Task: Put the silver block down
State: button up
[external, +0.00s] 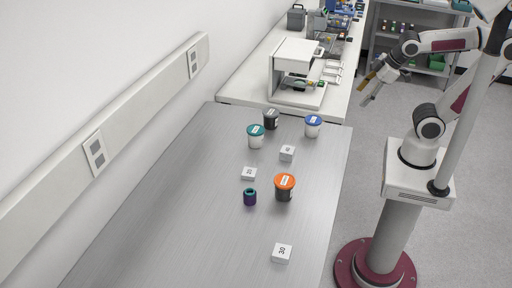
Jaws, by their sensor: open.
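My gripper (371,89) is at the upper right, off the right edge of the white bench and above the floor. It points down and to the left, and its jaws are open. I see nothing clearly held between them, though the fingers are small here. I cannot make out a silver block for certain. The white instrument (296,57), likely the interferometer, stands on the white bench (245,88), left of my gripper. A small greenish part shows in its opening.
The grey metal table (160,220) holds an orange-lidded jar (284,188), a teal-lidded jar (256,137), a blue-lidded jar (313,126), a dark jar (271,119), a purple-teal cylinder (250,198) and white numbered blocks (282,253). Its left side is clear. Shelves (425,50) stand behind.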

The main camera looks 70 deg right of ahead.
jog(key=w+a+n+h, duration=0.1)
jog(key=w+a+n, duration=0.1)
jog(key=w+n, duration=0.75)
jog(key=n+t+y, duration=0.3)
jog(key=n, duration=2.1)
send_over(261, 177)
jog(key=s, duration=0.2)
notch_tip(261, 177, down, 13)
jog(key=shift+f, duration=0.1)
jog(key=shift+x, duration=1.2)
jog(key=shift+d, duration=0.1)
jog(key=shift+w+f, duration=0.1)
